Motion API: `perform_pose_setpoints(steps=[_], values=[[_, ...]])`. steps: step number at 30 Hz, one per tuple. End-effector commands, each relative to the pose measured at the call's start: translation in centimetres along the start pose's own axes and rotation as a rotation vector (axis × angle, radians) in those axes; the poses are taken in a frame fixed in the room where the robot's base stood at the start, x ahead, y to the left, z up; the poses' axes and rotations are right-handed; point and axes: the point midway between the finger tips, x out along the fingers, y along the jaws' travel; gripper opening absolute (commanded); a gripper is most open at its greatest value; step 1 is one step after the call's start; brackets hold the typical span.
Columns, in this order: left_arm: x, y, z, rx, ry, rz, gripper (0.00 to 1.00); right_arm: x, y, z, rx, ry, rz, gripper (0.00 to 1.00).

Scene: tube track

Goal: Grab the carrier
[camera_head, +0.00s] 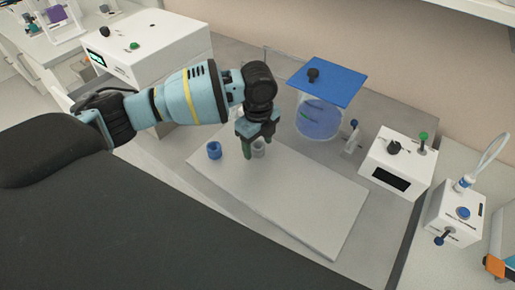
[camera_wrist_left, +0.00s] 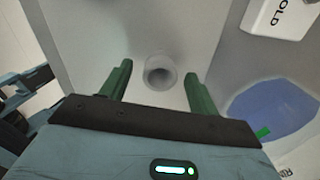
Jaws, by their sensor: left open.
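A small grey hollow cylinder (camera_head: 258,149), which looks like the carrier, stands on the pale board (camera_head: 310,205). A similar blue cup (camera_head: 214,150) stands to its left. My left gripper (camera_head: 256,146) is open, with its green fingers pointing down at the grey cylinder and partly hiding it. In the left wrist view the cylinder (camera_wrist_left: 160,71) shows its round opening between the two fingertips of the left gripper (camera_wrist_left: 158,72), with a gap on each side. My right gripper is not in view.
A clear tank of blue liquid (camera_head: 319,120) with a blue lid (camera_head: 327,82) stands behind the board. White boxes with knobs (camera_head: 398,160) stand to the right, and a larger white machine (camera_head: 150,48) stands at the back left. The board's front right is clear.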

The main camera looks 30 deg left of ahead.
Motion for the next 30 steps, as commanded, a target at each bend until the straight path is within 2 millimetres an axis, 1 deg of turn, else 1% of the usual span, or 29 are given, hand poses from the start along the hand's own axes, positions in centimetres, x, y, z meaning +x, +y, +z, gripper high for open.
perform_pose_setpoints(steps=[1, 3, 10, 11, 21, 30], values=[[0.62, 0.08, -0.02, 0.0, 0.0, 0.004, 0.61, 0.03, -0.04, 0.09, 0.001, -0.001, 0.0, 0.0], [0.97, 0.06, -0.01, 0.0, 0.0, 0.003, 0.61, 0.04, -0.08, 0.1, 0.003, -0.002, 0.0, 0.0], [1.05, 0.03, -0.01, 0.001, -0.001, 0.001, 0.61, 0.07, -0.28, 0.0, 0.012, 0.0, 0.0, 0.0], [1.05, 0.03, -0.01, 0.001, -0.001, 0.001, 0.58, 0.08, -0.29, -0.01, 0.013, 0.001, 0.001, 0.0], [1.02, 0.03, -0.02, 0.001, 0.0, 0.001, 0.14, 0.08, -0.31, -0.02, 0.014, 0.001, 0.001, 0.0], [0.84, 0.01, -0.02, 0.001, 0.0, 0.001, 0.13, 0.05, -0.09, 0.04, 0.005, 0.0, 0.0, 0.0]])
